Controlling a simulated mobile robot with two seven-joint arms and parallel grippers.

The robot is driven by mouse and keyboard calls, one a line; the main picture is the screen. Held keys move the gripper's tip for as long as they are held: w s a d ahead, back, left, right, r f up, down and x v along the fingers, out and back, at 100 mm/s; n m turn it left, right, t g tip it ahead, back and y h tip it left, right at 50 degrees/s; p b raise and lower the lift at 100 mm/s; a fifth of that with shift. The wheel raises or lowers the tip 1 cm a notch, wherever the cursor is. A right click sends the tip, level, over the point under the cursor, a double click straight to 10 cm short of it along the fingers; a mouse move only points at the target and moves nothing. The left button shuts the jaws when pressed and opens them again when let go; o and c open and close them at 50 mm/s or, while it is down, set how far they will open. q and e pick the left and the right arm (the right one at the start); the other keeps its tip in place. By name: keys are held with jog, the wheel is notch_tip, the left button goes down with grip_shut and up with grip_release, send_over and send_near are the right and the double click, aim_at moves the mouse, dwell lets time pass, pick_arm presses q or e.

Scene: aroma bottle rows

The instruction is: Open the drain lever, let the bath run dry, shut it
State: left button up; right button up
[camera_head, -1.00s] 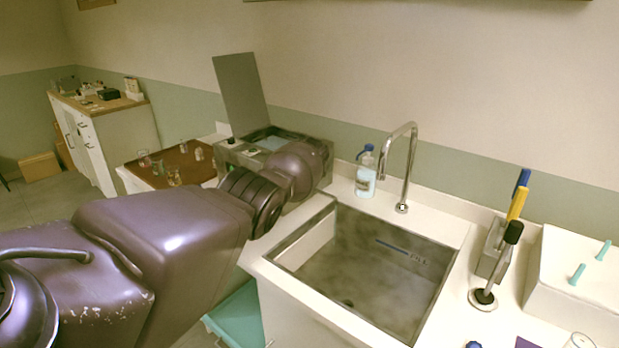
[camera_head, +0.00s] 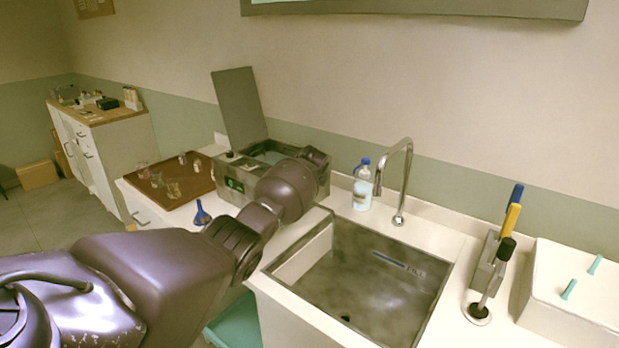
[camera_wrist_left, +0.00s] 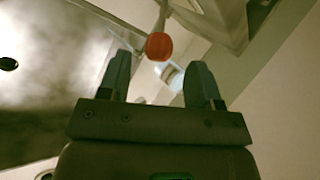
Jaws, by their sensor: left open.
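The bath is a metal box (camera_head: 234,184) with its grey lid (camera_head: 239,104) raised, on the counter left of the sink. Pale liquid seems to show inside, partly hidden by my left arm. In the left wrist view, the drain lever's red ball knob (camera_wrist_left: 158,46) sits on a thin stem beside a metal body (camera_wrist_left: 222,22), probably the bath. My left gripper (camera_wrist_left: 160,64) is open, its fingers spread to either side of the knob in the picture. I cannot tell whether they touch it. In the head view my arm hides this gripper and the lever.
The metal sink (camera_head: 300,262) with a tall faucet (camera_head: 408,175) lies to the right. A blue-capped bottle (camera_head: 362,188) stands behind it. A brown tray (camera_head: 172,200) of small glassware and a blue funnel (camera_head: 201,214) are at left. A pen holder (camera_head: 485,265) stands at right.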

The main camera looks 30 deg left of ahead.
pick_arm(q)
jog(key=shift+v, duration=2.9)
jog(key=w+d+r+n+t+h, duration=0.1)
jog(key=w+d+r+n+t, duration=0.35)
jog(key=d+r+t, duration=0.3)
jog(key=s+d+f+n+t+h, duration=0.2)
jog(key=s+d+f+h, duration=0.1)
jog(key=s+d+f, duration=0.4)
jog(key=s+d+f+n+g+b, duration=0.1)
jog(key=s+f, duration=0.8)
jog(key=s, duration=0.4)
jog(key=s+d+f+n+g, duration=0.1)
jog(key=s+f+n, duration=0.1)
jog(key=s+f, duration=0.8)
jog(key=s+d+f+n+g+b, duration=0.1)
jog(key=s+f, duration=0.8)
jog(key=s, duration=0.9)
jog(key=shift+d+f+n+g+h+b, duration=0.3)
jog(key=shift+d+f+n+g+h, duration=0.15)
jog(key=shift+n, duration=0.2)
